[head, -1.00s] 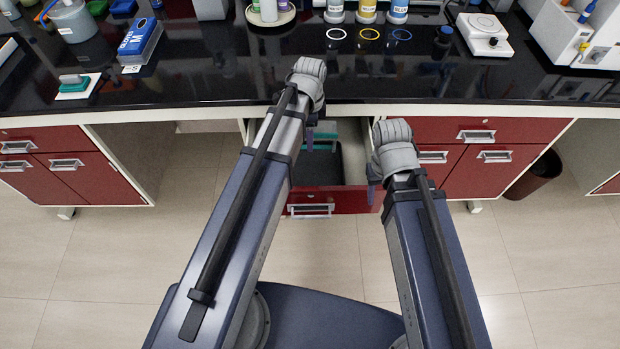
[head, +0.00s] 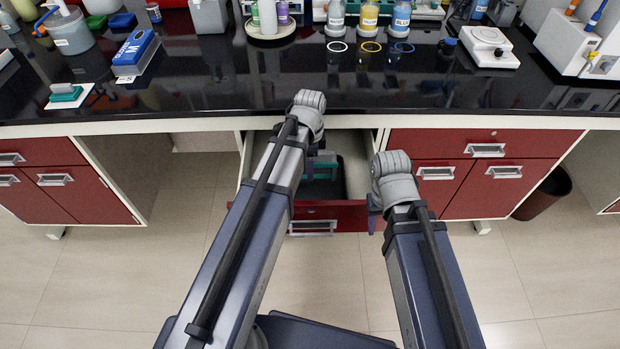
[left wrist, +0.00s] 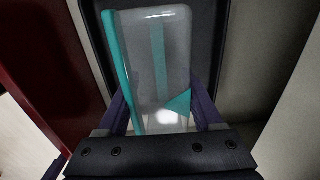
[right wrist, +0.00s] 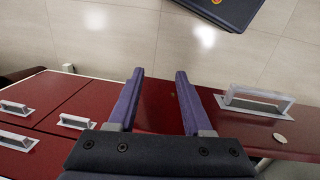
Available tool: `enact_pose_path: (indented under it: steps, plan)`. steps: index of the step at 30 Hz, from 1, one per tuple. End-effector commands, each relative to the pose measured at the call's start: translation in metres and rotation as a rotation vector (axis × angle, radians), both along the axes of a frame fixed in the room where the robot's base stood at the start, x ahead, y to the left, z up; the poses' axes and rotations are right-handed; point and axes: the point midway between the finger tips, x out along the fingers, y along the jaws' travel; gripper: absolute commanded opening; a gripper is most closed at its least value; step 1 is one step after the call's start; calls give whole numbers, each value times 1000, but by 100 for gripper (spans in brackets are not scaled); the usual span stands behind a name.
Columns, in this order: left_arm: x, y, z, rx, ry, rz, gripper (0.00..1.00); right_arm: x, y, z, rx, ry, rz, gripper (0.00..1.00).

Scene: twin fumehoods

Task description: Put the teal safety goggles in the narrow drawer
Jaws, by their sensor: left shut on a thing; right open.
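The goggles (left wrist: 160,62), clear with teal strips, are between the two fingers of my left gripper (left wrist: 160,105), which is shut on them. In the left wrist view they are over a dark tray-like bottom; whether they touch it I cannot tell. In the head view a teal bit of goggles (head: 321,158) shows beside my left wrist, inside the opening of a pulled-out red drawer (head: 345,213). My left arm hides part of that drawer. My right gripper (right wrist: 158,82) is open and empty, with a red front behind its fingers.
The black counter (head: 200,95) above the drawer holds bottles, a blue box (head: 135,50) and a white scale (head: 487,46). Shut red cabinets (head: 480,185) stand on both sides. A dark red bin (head: 543,195) is at right. Tiled floor lies free in front.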

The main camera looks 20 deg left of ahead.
Motion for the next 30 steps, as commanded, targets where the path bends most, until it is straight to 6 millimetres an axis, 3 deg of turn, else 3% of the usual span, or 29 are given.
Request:
enact_pose_path:
  steps: [5,14,27,28,30]
  plan:
    - [0,0,-4,0,0,0,11,0,0,-5,0,0,0,50]
    - [0,0,-38,0,0,0,11,0,0,-38,0,0,0,50]
    - [0,0,-41,0,0,0,11,0,0,-41,0,0,0,50]
    - [0,0,-41,0,0,0,69,0,0,-41,0,0,0,50]
    - [0,0,-39,0,0,0,77,0,0,-39,0,0,0,50]
